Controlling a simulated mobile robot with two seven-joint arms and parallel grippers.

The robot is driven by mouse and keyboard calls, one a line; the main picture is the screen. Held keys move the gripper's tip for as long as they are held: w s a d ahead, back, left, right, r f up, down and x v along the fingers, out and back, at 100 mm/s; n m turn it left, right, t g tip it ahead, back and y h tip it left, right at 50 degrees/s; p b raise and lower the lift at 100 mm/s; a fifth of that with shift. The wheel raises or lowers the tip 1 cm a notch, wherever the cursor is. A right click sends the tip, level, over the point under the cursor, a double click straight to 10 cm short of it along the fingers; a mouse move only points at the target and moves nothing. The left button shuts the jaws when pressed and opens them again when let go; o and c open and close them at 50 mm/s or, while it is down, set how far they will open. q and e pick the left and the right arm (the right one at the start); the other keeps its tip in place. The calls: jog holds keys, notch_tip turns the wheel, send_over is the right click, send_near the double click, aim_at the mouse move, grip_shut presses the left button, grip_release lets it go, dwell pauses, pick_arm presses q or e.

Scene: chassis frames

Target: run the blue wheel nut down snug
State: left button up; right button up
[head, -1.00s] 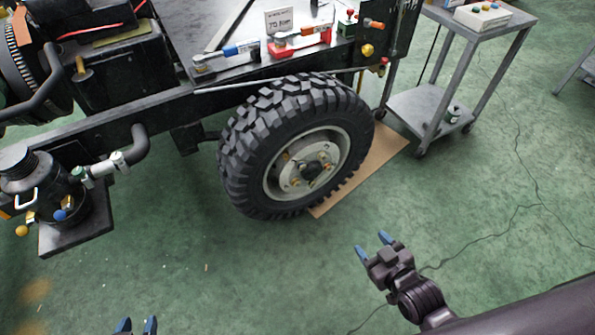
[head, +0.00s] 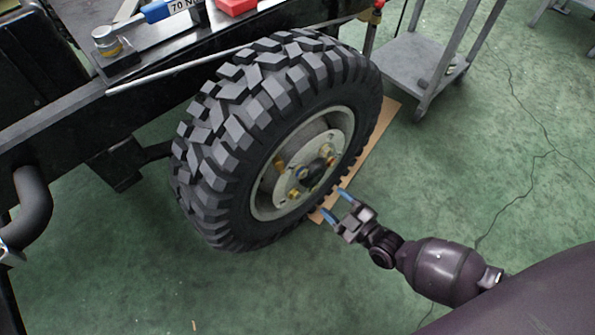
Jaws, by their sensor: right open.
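The wheel, with its chunky black tyre (head: 225,130), stands on the vehicle's axle in the middle of the head view. Its pale grey rim (head: 345,122) has a dark hub at its centre with several brass-coloured nuts (head: 293,194) around it. My right gripper (head: 335,204) has blue fingertips. It is open and empty, pointing at the lower right of the rim, apparently a little short of it. My left gripper is out of view.
The black chassis frame (head: 60,125) runs behind the wheel, carrying a blue-handled tool (head: 155,11) and a red item (head: 236,5). A brown board (head: 385,118) lies by the tyre. A grey trolley (head: 400,65) stands at upper right. Green floor is open in front.

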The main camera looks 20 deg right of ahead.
aim_at(303, 174)
jog(key=b+x, duration=0.2)
jog(key=x, duration=0.8)
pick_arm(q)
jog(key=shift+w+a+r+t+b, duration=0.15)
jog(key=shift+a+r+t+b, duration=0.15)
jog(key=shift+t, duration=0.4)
pick_arm(e)
jog(key=shift+w+a, duration=0.1)
jog(key=shift+w, duration=0.4)
jog(key=c, duration=0.9)
jog(key=shift+r+m, duration=0.1)
jog(key=shift+m, duration=0.5)
jog(key=shift+c, duration=0.2)
jog(key=m, duration=0.4)
jog(key=shift+p, duration=0.3)
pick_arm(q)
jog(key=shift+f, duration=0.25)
pick_arm(e)
jog(key=shift+m, duration=0.3)
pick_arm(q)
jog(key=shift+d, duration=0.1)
